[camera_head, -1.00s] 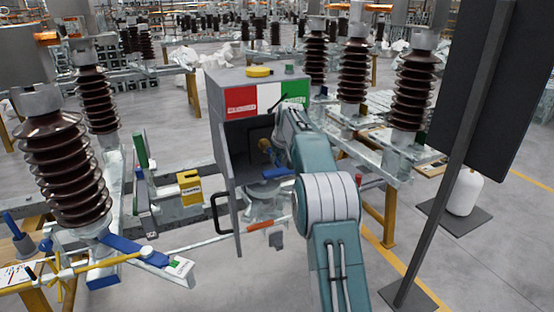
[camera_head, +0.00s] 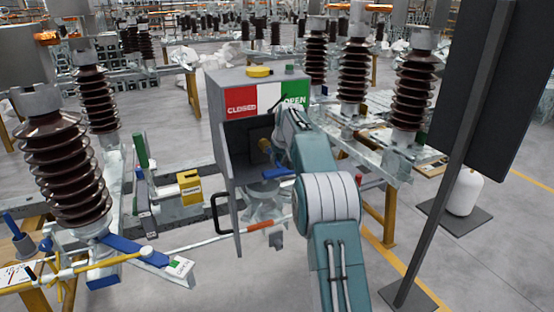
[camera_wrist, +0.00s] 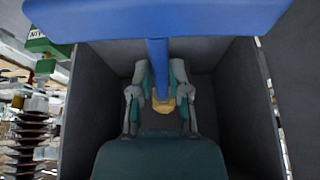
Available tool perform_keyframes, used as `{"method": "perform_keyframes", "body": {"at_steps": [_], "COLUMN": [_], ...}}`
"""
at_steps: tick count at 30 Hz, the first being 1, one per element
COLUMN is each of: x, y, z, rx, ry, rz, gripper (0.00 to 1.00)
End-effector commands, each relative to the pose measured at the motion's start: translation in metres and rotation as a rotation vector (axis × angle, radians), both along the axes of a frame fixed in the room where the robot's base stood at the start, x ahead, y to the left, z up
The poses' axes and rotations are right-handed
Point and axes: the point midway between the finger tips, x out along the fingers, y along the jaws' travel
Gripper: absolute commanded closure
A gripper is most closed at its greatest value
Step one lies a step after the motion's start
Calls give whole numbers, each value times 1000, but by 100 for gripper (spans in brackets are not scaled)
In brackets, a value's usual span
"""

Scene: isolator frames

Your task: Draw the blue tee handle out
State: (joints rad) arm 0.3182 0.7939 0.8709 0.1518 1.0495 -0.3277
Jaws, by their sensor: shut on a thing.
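The blue tee handle has a wide crossbar that fills the top of the wrist view (camera_wrist: 170,20), with a blue stem (camera_wrist: 157,65) running down from its middle. A brass-coloured fitting (camera_wrist: 163,104) shows at the lower end of the stem. My gripper (camera_wrist: 160,92) has its two fingers on either side of the stem, shut on it. In the head view the blue handle (camera_head: 279,174) shows at the open front of the grey box (camera_head: 233,172). My arm hides part of the box's inside.
The box has a red, white and green panel (camera_head: 268,98) marked CLOSED and OPEN. Its side walls stand close around my gripper. Brown insulators (camera_head: 62,165) stand left, others (camera_head: 412,90) right. A dark board on a post (camera_head: 440,175) stands right of my arm.

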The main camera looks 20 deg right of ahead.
Motion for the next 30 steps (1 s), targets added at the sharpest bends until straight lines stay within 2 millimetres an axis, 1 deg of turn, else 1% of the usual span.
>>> {"method": "perform_keyframes", "body": {"at_steps": [6,30], "x": [-12,-45], "y": [0,0], "z": [-1,1], "rx": [3,0], "ry": [8,1], "rz": [0,-1], "gripper": [100,100]}}
